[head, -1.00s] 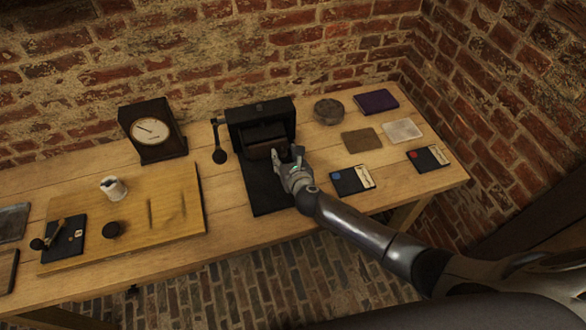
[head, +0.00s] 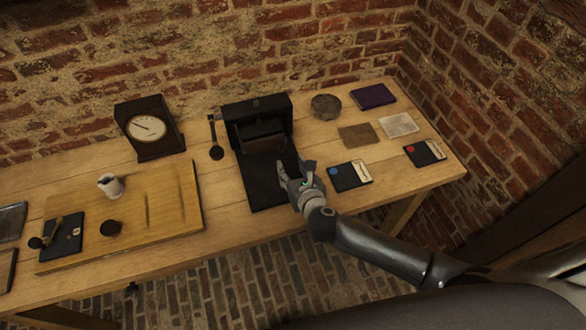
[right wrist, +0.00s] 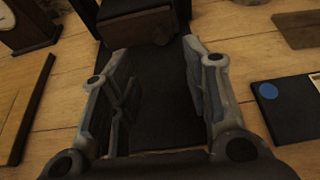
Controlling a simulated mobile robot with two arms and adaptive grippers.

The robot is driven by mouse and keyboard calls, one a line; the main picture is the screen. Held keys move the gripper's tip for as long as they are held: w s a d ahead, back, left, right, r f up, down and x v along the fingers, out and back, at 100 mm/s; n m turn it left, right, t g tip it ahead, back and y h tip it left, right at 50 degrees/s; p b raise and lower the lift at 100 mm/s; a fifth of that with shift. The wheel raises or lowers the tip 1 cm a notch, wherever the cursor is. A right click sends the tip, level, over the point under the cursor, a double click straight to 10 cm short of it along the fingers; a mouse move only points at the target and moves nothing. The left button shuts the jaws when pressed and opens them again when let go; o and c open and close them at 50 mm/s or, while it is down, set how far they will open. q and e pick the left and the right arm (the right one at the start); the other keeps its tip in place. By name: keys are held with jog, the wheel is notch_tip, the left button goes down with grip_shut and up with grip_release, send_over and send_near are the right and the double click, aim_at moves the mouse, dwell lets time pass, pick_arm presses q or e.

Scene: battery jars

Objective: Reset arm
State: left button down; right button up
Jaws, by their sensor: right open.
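My right gripper (head: 297,172) is open and empty. In the head view it is over the front right part of a black base plate (head: 262,186), in front of a black press-like device (head: 258,115). In the right wrist view its two fingers (right wrist: 158,95) stand wide apart with only the dark plate (right wrist: 155,100) between them. A brown block (head: 264,145) sits inside the device, away from the fingers. My left gripper is not in view.
A wooden board (head: 160,222) on the left holds a white cup (head: 111,186) and a dark card (head: 63,242). A clock (head: 149,127) stands behind. To the right lie two dark cards (head: 350,176) (head: 424,153), a round tin (head: 325,105), a purple book (head: 373,96) and flat squares (head: 358,135).

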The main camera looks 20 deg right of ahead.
dwell(0.4)
jog(key=s+d+m+g, duration=0.2)
jog(key=s+m+g, duration=0.1)
jog(key=s+m, duration=0.75)
jog(key=s+d+r+m+g, duration=0.15)
jog(key=s+m+g, duration=0.25)
jog(key=s+m, duration=0.65)
jog(key=s+d+m+g, duration=0.3)
jog(key=s+m, duration=0.3)
jog(key=m, duration=0.8)
notch_tip(320, 180, down, 30)
jog(key=s+g+b, duration=0.1)
jog(key=s+b, duration=0.1)
jog(key=s+d+f+n+g+b, duration=0.1)
jog(key=s+d+f+b, duration=0.1)
jog(key=s+f, duration=1.4)
jog(key=shift+s+d+g, duration=0.2)
jog(key=shift+s+g, duration=0.1)
